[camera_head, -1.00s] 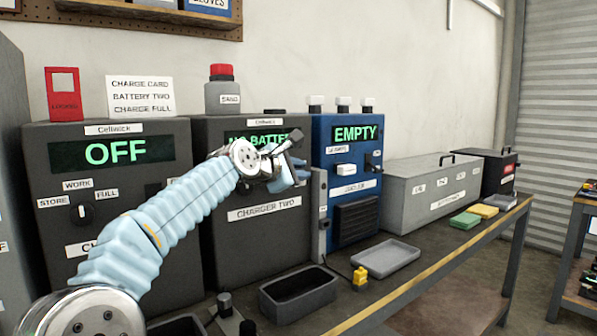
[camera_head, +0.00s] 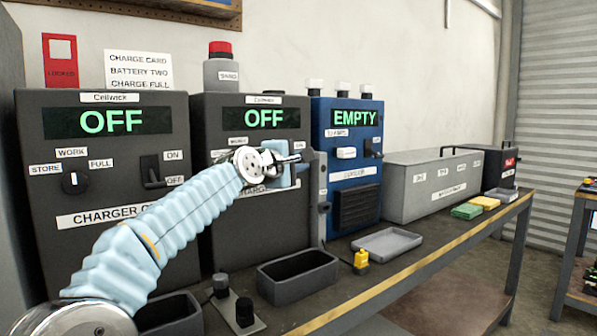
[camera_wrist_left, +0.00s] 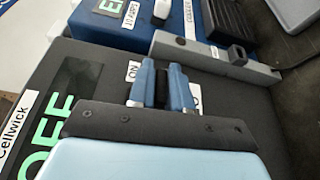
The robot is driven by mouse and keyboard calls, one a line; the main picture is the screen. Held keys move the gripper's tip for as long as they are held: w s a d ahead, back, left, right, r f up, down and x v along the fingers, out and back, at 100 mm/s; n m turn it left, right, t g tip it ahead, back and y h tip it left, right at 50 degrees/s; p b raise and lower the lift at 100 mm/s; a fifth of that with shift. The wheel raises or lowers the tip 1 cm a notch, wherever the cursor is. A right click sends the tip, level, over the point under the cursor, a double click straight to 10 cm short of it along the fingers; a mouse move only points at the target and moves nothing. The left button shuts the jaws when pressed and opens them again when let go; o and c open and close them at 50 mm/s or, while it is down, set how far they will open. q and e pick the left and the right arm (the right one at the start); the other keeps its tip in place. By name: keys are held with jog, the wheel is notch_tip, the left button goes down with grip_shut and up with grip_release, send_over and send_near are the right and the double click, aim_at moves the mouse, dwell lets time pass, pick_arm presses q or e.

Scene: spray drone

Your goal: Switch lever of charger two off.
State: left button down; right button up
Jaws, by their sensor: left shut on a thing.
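Charger two (camera_head: 262,222) is the dark grey box in the middle of the bench. Its display (camera_head: 265,118) reads OFF in green. My left gripper (camera_head: 288,166) is at the right side of its front panel. In the left wrist view the gripper (camera_wrist_left: 162,84) is shut on the dark lever (camera_wrist_left: 161,90) between its blue fingers. The ON label (camera_wrist_left: 132,71) shows beside the fingers; the label on the other side is mostly hidden. The gripper covers most of the lever in the head view. My right gripper is not in view.
Charger one (camera_head: 110,245) stands to the left, display OFF. A blue machine (camera_head: 348,190) reading EMPTY stands close on the right. A black bin (camera_head: 298,287), a grey tray (camera_head: 387,243) and a yellow plug (camera_head: 361,262) lie on the bench in front.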

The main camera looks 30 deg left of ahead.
pick_arm(q)
jog(key=shift+w+a+f+m+t+b, duration=0.1)
jog(key=shift+f+m+t+b, duration=0.35)
jog(key=shift+m+b, duration=0.8)
jog(key=shift+a+f+m+t+b, duration=0.2)
jog(key=shift+f+m+b, duration=0.5)
jog(key=shift+b, duration=1.05)
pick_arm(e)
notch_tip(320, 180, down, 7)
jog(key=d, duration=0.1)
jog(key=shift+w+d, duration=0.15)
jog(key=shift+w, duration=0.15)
pick_arm(q)
jog(key=shift+d+r, duration=0.15)
jog(key=c, duration=1.2)
grip_release()
